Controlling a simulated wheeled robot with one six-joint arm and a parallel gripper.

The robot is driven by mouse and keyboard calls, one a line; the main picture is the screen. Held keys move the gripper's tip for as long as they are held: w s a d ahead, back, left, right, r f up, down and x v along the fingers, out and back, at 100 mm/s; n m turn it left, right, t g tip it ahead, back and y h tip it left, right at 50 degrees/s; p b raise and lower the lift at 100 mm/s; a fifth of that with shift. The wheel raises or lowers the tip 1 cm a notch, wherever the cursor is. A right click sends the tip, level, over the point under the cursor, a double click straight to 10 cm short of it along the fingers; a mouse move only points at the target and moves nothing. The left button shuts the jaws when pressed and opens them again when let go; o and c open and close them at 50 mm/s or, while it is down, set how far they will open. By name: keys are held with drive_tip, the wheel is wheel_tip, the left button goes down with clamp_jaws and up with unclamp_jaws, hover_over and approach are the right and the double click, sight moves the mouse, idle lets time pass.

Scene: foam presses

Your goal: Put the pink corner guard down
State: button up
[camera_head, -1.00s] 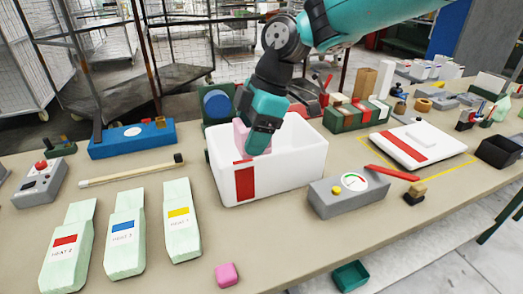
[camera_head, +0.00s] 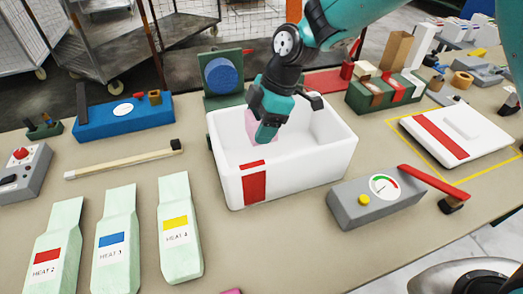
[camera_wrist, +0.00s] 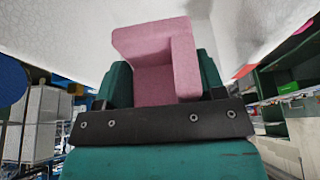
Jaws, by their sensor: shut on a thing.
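The pink corner guard (camera_head: 251,122) is inside the white foam box (camera_head: 310,172), between its walls. My gripper (camera_head: 266,133) reaches down into the box from above and is shut on the guard. In the wrist view the guard (camera_wrist: 150,72) shows as an L-shaped pink block between the two teal fingers, with speckled white surfaces close around it. The fingers and wrist cover part of it in the head view. I cannot tell whether it touches the box floor.
A grey gauge unit (camera_head: 350,205) stands right of the box, and a white lid with a red band (camera_head: 440,138) lies beyond. A green stand with a blue disc (camera_head: 221,76) stands behind. Bare table lies in front.

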wheel_tip(320, 180, down, 10)
drive_tip(key=shift+p, duration=0.75)
drive_tip(key=shift+f, duration=0.2)
drive_tip(key=o, duration=0.9)
drive_tip(key=shift+r, duration=0.1)
